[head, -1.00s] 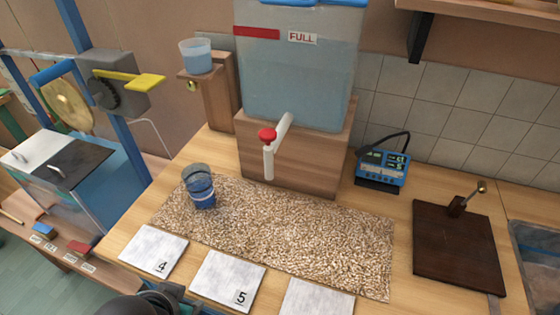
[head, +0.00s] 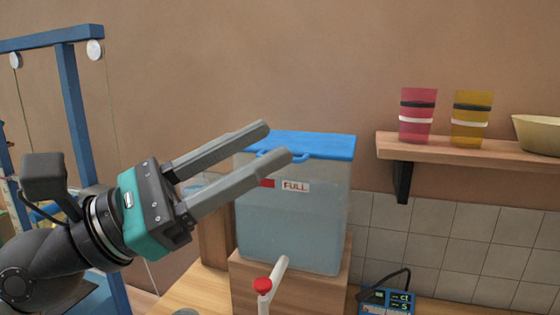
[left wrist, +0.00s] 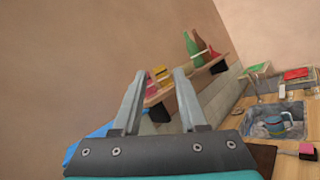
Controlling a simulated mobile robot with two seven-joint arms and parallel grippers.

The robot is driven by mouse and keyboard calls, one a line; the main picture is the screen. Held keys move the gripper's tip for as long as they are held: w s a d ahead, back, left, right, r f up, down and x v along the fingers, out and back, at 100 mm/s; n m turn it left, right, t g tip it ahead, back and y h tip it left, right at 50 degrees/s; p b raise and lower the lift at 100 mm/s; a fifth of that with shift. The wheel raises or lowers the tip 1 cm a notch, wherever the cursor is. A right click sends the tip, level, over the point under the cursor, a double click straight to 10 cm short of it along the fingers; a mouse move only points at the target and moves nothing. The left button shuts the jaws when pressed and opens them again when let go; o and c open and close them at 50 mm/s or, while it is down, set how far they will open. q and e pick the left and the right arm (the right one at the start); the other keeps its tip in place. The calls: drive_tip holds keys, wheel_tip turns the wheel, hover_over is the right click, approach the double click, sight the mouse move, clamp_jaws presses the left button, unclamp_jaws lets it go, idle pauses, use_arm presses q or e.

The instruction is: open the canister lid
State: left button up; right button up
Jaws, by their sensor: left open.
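The canister (head: 292,225) is a large clear tank of bluish water with a "FULL" label, standing on a wooden block. Its blue lid (head: 310,145) lies flat on top, closed, with a blue handle loop at its front edge. My left gripper (head: 278,142) is open and empty. Its two fingers reach in from the left, in front of the lid's left part in the head view; I cannot tell if they touch it. In the left wrist view the fingers (left wrist: 155,85) are apart, with a blue patch of the lid (left wrist: 85,145) low at left. My right gripper is not in view.
A wooden shelf (head: 480,146) to the right holds a red cup (head: 417,116), a yellow cup (head: 470,119) and a pale bowl (head: 540,133). A blue frame (head: 75,120) stands at left.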

use_arm(q)
drive_tip(key=w+a+f+m+t+y, duration=0.35)
drive_tip(key=w+a+m+y, duration=0.4)
drive_tip(key=y, duration=0.35)
drive_tip(key=shift+n, duration=0.45)
drive_tip(key=p+x, duration=0.1)
drive_tip(key=x, duration=0.6)
drive_tip(key=p+x, duration=0.2)
drive_tip(key=x, duration=0.6)
drive_tip(key=shift+d+r, duration=0.2)
drive_tip(key=shift+d, duration=0.15)
drive_tip(key=shift+c, duration=0.4)
drive_tip(key=shift+f, duration=0.1)
clamp_jaws()
